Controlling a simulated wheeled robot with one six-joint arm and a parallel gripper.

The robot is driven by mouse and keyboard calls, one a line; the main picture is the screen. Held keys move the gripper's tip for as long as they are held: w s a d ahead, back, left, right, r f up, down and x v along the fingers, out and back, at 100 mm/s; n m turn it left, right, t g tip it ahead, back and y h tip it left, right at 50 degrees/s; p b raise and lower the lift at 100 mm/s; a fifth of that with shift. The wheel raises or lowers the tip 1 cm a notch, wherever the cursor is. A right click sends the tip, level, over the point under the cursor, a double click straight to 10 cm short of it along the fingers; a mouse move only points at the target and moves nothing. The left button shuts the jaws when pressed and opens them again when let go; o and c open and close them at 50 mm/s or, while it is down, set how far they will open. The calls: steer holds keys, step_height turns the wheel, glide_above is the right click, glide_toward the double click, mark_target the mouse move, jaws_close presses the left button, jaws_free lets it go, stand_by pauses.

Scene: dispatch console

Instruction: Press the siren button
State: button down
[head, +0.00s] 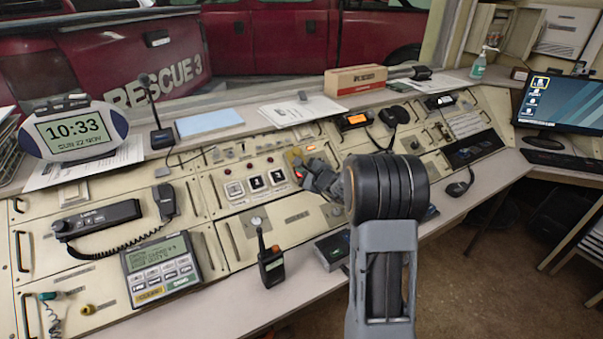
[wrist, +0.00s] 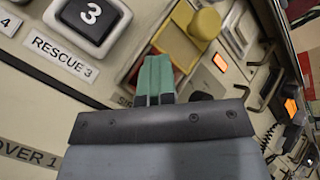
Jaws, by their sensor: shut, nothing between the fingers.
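The siren button's place is marked by a label that starts "SIR" (wrist: 125,101) in the wrist view; the rest of the label is hidden by my gripper. A yellow housing (wrist: 176,42) sits just beyond the fingertips, and it also shows in the head view (head: 293,154). A small red patch (head: 298,173) shows beside my gripper (head: 304,170) in the head view. My gripper, with green fingertips (wrist: 154,66), is shut and empty, right over the labelled spot. The fingers hide most of the button, and I cannot tell whether they touch it.
Numbered buttons, including the "3" button (wrist: 90,14) above a "RESCUE 3" label (wrist: 62,53), lie to the left. A yellow knob (wrist: 205,25) and a lit orange indicator (wrist: 220,62) are to the right. A handheld radio (head: 271,264) stands at the console's front.

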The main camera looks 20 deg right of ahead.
steer(key=shift+s, duration=0.1)
stand_by(0.7)
steer(key=shift+s+r, duration=0.4)
steer(key=shift+r, duration=0.25)
steer(key=shift+d+r, duration=0.1)
steer(key=s+r, duration=0.1)
steer(key=r+p, duration=0.1)
steer(key=s+r+p, duration=0.1)
steer(key=r, duration=0.1)
steer(key=shift+s+d, duration=0.15)
steer(key=shift+s, duration=0.2)
